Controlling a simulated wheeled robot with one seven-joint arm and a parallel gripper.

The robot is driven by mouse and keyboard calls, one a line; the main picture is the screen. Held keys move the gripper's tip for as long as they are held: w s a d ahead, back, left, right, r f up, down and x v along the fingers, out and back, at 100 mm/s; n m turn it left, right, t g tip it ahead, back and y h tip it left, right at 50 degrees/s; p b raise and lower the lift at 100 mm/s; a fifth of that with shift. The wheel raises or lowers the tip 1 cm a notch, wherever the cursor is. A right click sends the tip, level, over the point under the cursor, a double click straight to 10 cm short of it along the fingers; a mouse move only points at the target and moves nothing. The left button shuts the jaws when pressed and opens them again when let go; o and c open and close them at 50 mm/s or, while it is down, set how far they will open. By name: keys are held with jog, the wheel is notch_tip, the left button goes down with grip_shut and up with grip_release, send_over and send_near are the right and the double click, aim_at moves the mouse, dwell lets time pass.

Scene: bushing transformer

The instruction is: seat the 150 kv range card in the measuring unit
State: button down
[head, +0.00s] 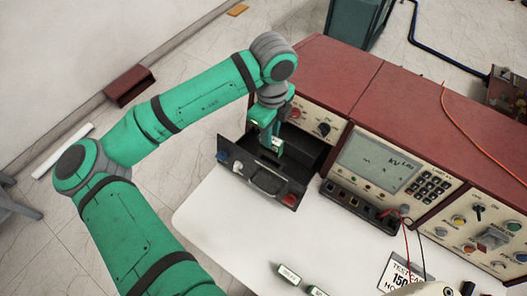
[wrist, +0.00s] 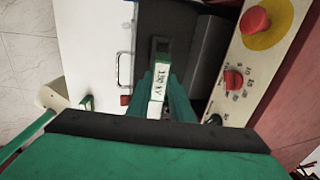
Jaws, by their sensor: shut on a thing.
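My gripper (head: 268,142) is shut on the 150 kV range card, a small white-and-green block with a dark end. In the wrist view the card (wrist: 157,92) stands between the two green fingers of my gripper (wrist: 160,82), its label readable. The measuring unit (head: 375,160) is a red-topped console with a display and keypad. At its left end a dark compartment (head: 305,152) is open, with a dark front panel (head: 250,178) standing out toward the table. My gripper is over this compartment. Whether the card touches anything inside cannot be told.
Other small cards (head: 289,273) lie on the white table (head: 225,215), near a printed sign (head: 400,276). Red and black leads (head: 408,235) hang at the unit's front. A red button (wrist: 255,20) and knob (wrist: 233,79) are close right of my gripper.

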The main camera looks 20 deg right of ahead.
jog(key=f, duration=0.7)
jog(key=shift+w+f, duration=0.3)
jog(key=shift+f, duration=2.25)
jog(key=c, duration=1.6)
grip_release()
jog(key=shift+r, duration=0.2)
notch_tip(320, 180, up, 12)
jog(key=shift+f, duration=0.1)
